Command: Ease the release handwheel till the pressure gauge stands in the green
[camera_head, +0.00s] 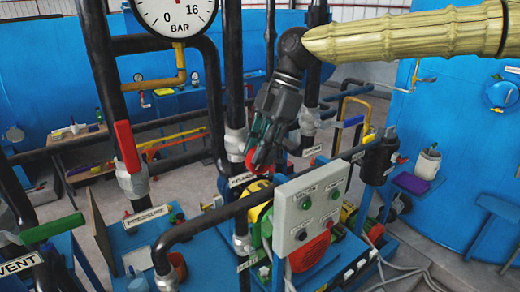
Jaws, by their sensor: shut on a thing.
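The pressure gauge (177,12) is a white dial with a black rim at the top left, marked 0, 16 and BAR. My gripper (262,160) points down in the middle of the picture, beside a black upright pipe. It is shut on a small red part, which looks like the release handwheel (251,165). The fingers hide most of this part, so its shape and turn cannot be told.
A grey control box (308,212) with buttons stands just below right of my gripper. Black pipes (105,75) rise at left and centre. A red lever (127,146) and a green lever (52,228) stick out at left. A black cylinder (381,158) stands at right.

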